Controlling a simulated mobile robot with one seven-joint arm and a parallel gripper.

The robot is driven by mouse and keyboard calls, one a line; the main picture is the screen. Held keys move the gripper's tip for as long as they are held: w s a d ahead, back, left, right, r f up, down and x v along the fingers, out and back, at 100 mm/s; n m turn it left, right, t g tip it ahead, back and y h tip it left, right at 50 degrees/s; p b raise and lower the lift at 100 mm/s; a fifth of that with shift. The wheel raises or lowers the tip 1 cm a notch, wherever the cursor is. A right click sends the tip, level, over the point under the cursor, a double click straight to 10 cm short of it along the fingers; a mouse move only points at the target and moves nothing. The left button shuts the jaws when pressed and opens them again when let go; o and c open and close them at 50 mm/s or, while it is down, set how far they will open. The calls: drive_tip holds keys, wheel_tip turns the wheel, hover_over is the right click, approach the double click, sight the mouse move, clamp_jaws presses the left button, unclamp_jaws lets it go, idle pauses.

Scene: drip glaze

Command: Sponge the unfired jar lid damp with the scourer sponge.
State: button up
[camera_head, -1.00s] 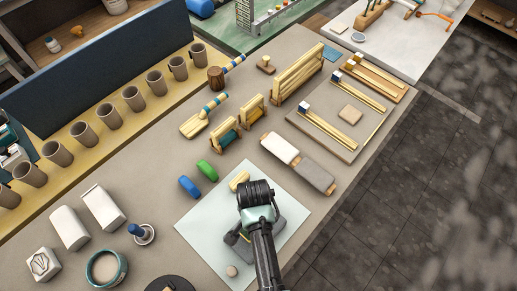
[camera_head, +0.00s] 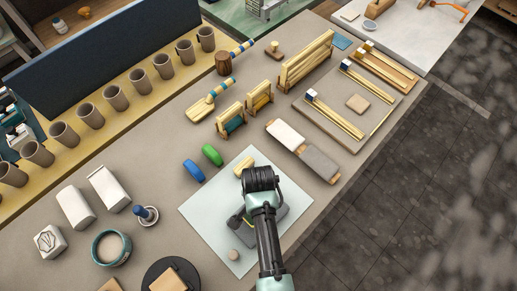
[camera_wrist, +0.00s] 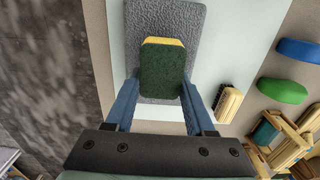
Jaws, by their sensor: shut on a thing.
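My gripper (camera_wrist: 162,105) is shut on the scourer sponge (camera_wrist: 162,68), which has a dark green face and a yellow edge, in the wrist view. The sponge is over a dark grey textured slab (camera_wrist: 190,25), which also shows beside my arm in the head view (camera_head: 292,208). I cannot tell whether the sponge touches it. The slab lies on a pale mat (camera_head: 205,212). A small round beige piece (camera_head: 233,254) sits near the mat's lower edge; I cannot tell whether it is the jar lid. My arm hides part of the mat.
A wooden brush (camera_head: 243,163) lies on the mat beside the slab. Blue (camera_head: 193,170) and green (camera_head: 212,154) rounded tools lie left of it. A round container (camera_head: 110,248) and a dark disc stand at the lower left.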

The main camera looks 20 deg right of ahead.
drive_tip(key=shift+f+b, duration=0.3)
drive_tip(key=shift+f, duration=0.4)
idle(0.6)
drive_tip(key=shift+w+d+b, duration=0.2)
drive_tip(key=shift+w+d, duration=0.05)
drive_tip(key=shift+d, duration=0.45)
drive_tip(key=shift+w+d+b, duration=0.15)
drive_tip(key=shift+w+d, duration=0.05)
drive_tip(key=shift+d, duration=0.45)
drive_tip(key=shift+s+a+r+p, duration=0.1)
drive_tip(key=shift+s+a+p, duration=0.15)
drive_tip(key=shift+a+p, duration=0.25)
drive_tip(key=shift+s+a+r+p, duration=0.1)
drive_tip(key=shift+s+a+p, duration=0.15)
drive_tip(key=shift+a, duration=0.4)
drive_tip(key=shift+a+f, duration=0.1)
drive_tip(key=shift+w, duration=0.1)
drive_tip(key=shift+w+d+b, duration=0.2)
drive_tip(key=shift+w+d, duration=0.05)
drive_tip(key=shift+d, duration=0.35)
drive_tip(key=shift+w+d+b, duration=0.15)
drive_tip(key=shift+w+d, duration=0.05)
drive_tip(key=shift+d, duration=0.35)
